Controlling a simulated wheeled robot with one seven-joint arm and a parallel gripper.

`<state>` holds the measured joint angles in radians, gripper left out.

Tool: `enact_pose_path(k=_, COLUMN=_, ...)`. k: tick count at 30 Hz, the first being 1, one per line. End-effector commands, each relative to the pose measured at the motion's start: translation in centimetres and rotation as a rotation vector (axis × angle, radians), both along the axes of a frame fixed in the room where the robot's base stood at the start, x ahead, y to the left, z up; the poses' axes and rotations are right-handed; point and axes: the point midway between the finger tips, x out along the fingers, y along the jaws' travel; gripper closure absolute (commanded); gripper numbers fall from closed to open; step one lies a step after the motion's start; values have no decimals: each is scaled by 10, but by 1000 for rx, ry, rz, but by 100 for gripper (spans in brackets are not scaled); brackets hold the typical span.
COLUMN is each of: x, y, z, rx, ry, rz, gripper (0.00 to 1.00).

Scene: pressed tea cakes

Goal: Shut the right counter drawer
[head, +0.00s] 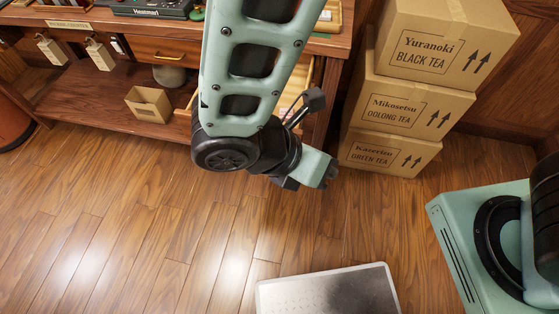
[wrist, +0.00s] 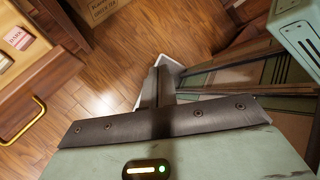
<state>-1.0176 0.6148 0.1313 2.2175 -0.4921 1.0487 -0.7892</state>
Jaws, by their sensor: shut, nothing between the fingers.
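The right counter drawer is pulled out. In the head view my arm covers most of it; a bit of its brass handle (head: 190,104) shows left of the arm. In the wrist view its wooden front (wrist: 50,88) and brass handle (wrist: 27,122) are at the left, with labelled packets (wrist: 18,38) inside. My gripper (wrist: 160,85) is shut and empty, to the right of the drawer front and apart from it in the wrist view. In the head view my gripper hangs over the floor before the counter; its fingertips are hard to make out.
The left drawer (head: 165,50) looks closed. A small open box (head: 149,103) stands on the lower shelf (head: 95,90). Stacked tea cartons (head: 408,100) stand right of the counter. A pale speckled panel (head: 290,293) shows at the bottom. The floor (head: 120,210) in front is clear.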

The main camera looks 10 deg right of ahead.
Motion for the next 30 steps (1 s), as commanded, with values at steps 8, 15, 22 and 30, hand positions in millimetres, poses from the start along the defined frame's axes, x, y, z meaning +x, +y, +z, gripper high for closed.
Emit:
enact_pose_path(k=8, x=18, y=37, z=-110, rx=-573, ry=195, rz=780, gripper=100)
enact_pose_path(k=15, x=20, y=80, z=-163, rx=-1052, ry=251, rz=1196, gripper=100)
enact_pose_path(k=22, x=2, y=113, z=-157, rx=-1240, ry=199, rz=1359, gripper=100)
enact_pose_path(k=30, x=39, y=97, z=-157, rx=-1233, ry=204, rz=1348, gripper=100)
